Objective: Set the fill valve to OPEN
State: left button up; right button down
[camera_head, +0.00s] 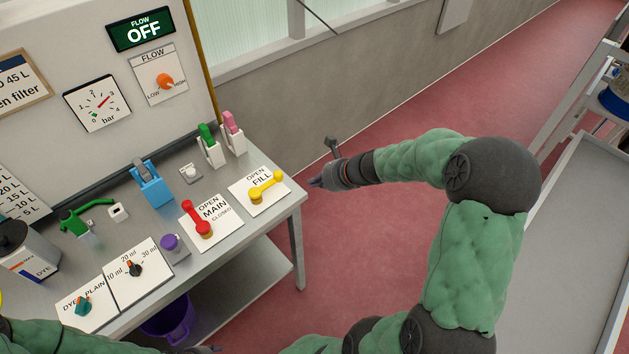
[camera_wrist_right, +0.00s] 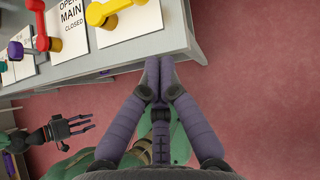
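The fill valve (camera_head: 266,187) is a yellow lever on a white plate (camera_head: 241,189) marked OPEN and FILL, near the table's right corner. Its arm points up and right, away from the word OPEN; no other end label is readable. Part of the yellow lever shows at the top of the right wrist view (camera_wrist_right: 108,10). My right gripper (camera_head: 316,183) is off the table's right edge, apart from the lever. In the wrist view its purple fingertips (camera_wrist_right: 158,62) are together with nothing between them. My left gripper (camera_wrist_right: 82,126) is low beside the table, fingers apart and empty.
A red main valve (camera_head: 197,220) sits left of the fill valve. Green and pink clips (camera_head: 220,140) stand behind it. The table's right edge (camera_head: 295,200) lies between my right gripper and the plate. A display (camera_head: 141,29) reads FLOW OFF. Open floor lies right of the table.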

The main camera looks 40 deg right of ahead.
aim_at(267, 184)
jog(key=x, duration=0.3)
jog(key=w+r+b+x, duration=0.1)
jog(key=x, duration=0.2)
jog(key=b+x, duration=0.1)
jog(key=x, duration=0.2)
jog(key=shift+w+a+r, duration=0.15)
jog(key=shift+w+a, duration=0.05)
jog(key=shift+a, duration=0.1)
pick_arm(q)
jog(key=shift+f, duration=1.25)
pick_arm(e)
jog(key=shift+w+a, duration=0.15)
jog(key=shift+w, duration=0.35)
pick_arm(q)
jog(key=shift+r, duration=0.1)
pick_arm(e)
jog(key=shift+w+n+y+p, duration=0.3)
jog(key=shift+n+p, duration=0.1)
pick_arm(q)
jog(key=shift+a+r, duration=0.35)
jog(key=shift+a, duration=0.05)
